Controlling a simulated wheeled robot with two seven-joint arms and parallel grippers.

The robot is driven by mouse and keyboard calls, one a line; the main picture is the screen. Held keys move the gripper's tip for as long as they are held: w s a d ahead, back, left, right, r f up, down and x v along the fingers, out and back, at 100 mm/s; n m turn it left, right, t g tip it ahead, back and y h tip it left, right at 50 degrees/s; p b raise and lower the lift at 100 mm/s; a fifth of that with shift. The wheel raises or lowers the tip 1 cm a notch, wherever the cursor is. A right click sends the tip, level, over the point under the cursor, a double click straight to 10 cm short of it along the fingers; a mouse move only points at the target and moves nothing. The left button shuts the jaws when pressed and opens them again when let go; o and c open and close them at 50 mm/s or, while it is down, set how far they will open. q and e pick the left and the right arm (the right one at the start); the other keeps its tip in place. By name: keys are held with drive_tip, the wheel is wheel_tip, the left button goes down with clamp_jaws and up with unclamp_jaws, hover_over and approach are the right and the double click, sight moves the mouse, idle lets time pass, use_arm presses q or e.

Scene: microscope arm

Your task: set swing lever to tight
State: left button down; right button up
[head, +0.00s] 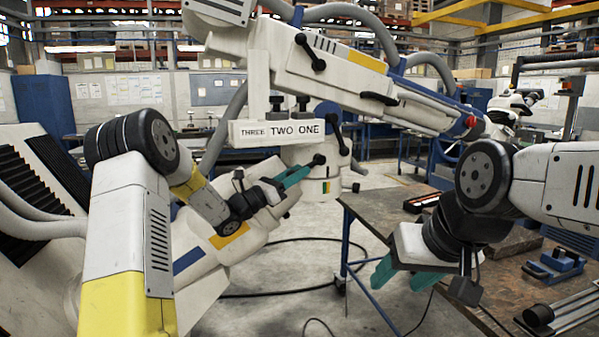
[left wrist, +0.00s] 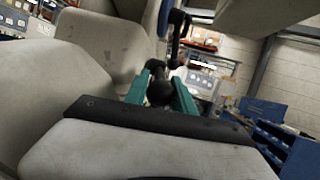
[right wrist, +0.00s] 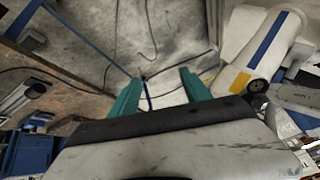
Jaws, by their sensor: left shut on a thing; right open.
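The pale microscope arm (head: 330,75) reaches across the head view, with several black levers on it. Its lower white cylinder (head: 318,185) bears a small green and yellow mark. A black ball-ended lever (head: 319,159) sticks out from this cylinder. My left gripper (head: 308,170) is shut on its ball knob, which shows between the teal fingers in the left wrist view (left wrist: 160,93). Another black lever (head: 338,132) stands upright just above, on the same cylinder. No tight marking is readable. My right gripper (head: 403,276) is open and empty by the table's edge, also in the right wrist view (right wrist: 160,84).
A block labelled THREE TWO ONE (head: 282,131) sits just above my left gripper. A workbench (head: 510,285) with a blue tool (head: 554,266) and metal rails stands at right, near my right gripper. Black cables (head: 275,293) lie on the open floor.

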drive_tip(key=shift+c, duration=1.4)
drive_tip(key=shift+t, duration=0.8)
drive_tip(key=w, duration=0.2)
drive_tip(key=w+r, duration=0.1)
drive_tip(key=w, duration=0.2)
drive_tip(key=shift+w+a+r, duration=0.2)
drive_tip(key=shift+w, duration=0.1)
clamp_jaws()
drive_tip(key=w+a+r+n+t+y, duration=0.1)
drive_tip(key=w+a+r+t, duration=0.1)
drive_tip(key=w+a, duration=0.4)
drive_tip(key=w+a+r+n+t+y, duration=0.1)
drive_tip(key=w+a, duration=0.5)
drive_tip(key=w, duration=0.8)
drive_tip(key=w+a+r+n+t+y, duration=0.1)
drive_tip(key=w+a+r+t+y, duration=0.2)
drive_tip(key=w, duration=0.7)
drive_tip(key=a+r+t, duration=0.1)
drive_tip(key=a+r, duration=0.1)
drive_tip(key=a, duration=0.1)
drive_tip(key=shift+w+a+n, duration=0.25)
drive_tip(key=shift+a+n, duration=0.05)
